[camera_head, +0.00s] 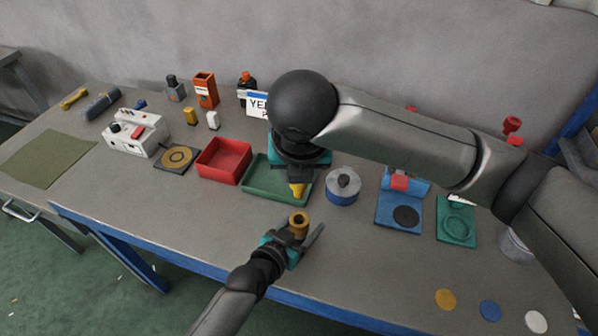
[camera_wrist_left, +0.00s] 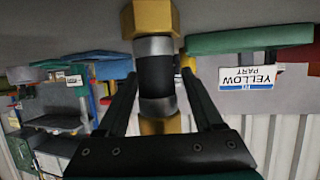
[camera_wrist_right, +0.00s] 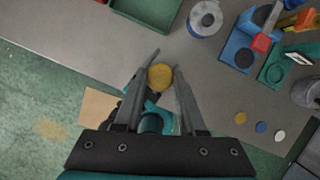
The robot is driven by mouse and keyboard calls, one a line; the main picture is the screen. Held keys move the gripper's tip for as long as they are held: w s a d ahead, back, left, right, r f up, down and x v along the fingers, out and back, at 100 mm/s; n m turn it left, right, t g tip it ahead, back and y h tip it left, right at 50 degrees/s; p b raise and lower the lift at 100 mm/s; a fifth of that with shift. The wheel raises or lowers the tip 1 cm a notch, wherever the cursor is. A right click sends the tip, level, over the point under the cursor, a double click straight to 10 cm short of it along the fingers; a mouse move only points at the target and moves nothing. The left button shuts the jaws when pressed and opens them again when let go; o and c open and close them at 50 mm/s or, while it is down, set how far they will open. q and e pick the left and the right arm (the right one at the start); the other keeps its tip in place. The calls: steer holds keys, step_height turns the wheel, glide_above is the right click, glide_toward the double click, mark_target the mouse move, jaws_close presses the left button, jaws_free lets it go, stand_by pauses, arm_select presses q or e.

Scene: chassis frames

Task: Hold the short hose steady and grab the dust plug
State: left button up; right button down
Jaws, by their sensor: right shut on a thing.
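The short hose, with brass fittings, grey collars and a black middle, is upright near the table's front edge. Its open brass end (camera_head: 299,222) shows in the head view. The left wrist view shows its black middle (camera_wrist_left: 155,76) between the fingers of my left gripper (camera_wrist_left: 160,85), which appears shut on it. My right gripper (camera_head: 298,178) is shut on the yellow dust plug (camera_head: 297,191) above and beyond the hose end, apart from it in the head view. In the right wrist view a round yellow-brown top (camera_wrist_right: 160,77) shows between the right fingertips.
A green tray (camera_head: 262,190) lies behind the hose, with a red tray (camera_head: 224,160) to its left. A grey-and-blue round pot (camera_head: 342,192) and a blue fixture (camera_head: 400,212) stand to the right. Coloured discs (camera_head: 446,299) lie at front right. The table's front edge is close.

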arm_select(q)
steer(key=shift+o, duration=0.5)
steer(key=shift+s+a+r, duration=0.15)
steer(key=shift+s+a, duration=0.1)
steer(key=shift+s, duration=0.2)
steer(key=v, duration=1.1)
